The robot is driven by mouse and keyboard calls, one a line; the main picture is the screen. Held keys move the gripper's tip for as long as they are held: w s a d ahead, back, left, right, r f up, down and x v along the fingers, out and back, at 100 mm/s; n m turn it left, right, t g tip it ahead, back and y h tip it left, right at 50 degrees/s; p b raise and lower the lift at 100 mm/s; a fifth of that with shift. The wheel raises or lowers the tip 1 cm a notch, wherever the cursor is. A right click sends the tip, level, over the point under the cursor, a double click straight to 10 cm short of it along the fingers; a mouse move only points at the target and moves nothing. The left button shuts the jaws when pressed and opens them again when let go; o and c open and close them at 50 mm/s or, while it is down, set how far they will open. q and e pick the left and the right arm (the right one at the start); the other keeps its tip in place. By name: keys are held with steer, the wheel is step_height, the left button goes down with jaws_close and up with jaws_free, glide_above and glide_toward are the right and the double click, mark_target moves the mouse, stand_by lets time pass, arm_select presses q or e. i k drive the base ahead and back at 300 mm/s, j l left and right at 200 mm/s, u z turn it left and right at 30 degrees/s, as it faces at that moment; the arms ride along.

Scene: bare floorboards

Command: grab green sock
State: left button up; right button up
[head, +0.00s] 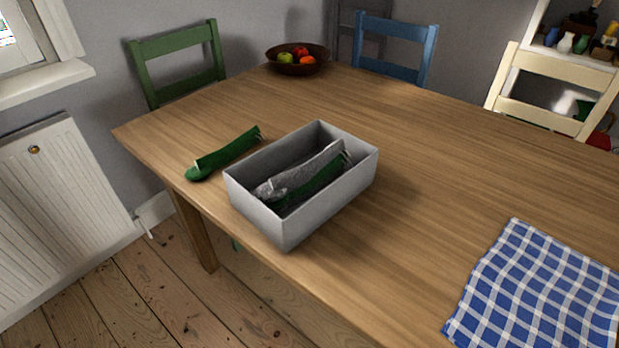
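A green sock (224,155) lies on the wooden table, just left of a light grey open box (332,200). It lies at a slant, with one end close to the table's left edge. Inside the box lies a grey sock (303,172). A second green sock (318,181) lies in the box beside the grey one and is partly hidden by it. Neither of my grippers shows in the head view.
The box stands near the front edge of the table (440,160). A blue-and-white checked cloth (545,290) lies at the right. A dark fruit bowl (297,68) stands at the far end. Green (178,42), blue (398,28) and cream (560,117) chairs stand around the table.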

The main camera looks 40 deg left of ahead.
mark_target(203, 166)
steer(key=u, duration=1.6)
steer(key=j+u, duration=0.25)
steer(key=j, duration=0.2)
steer(key=i+j+u, duration=0.25)
steer(key=j, duration=0.15)
steer(key=k, duration=0.1)
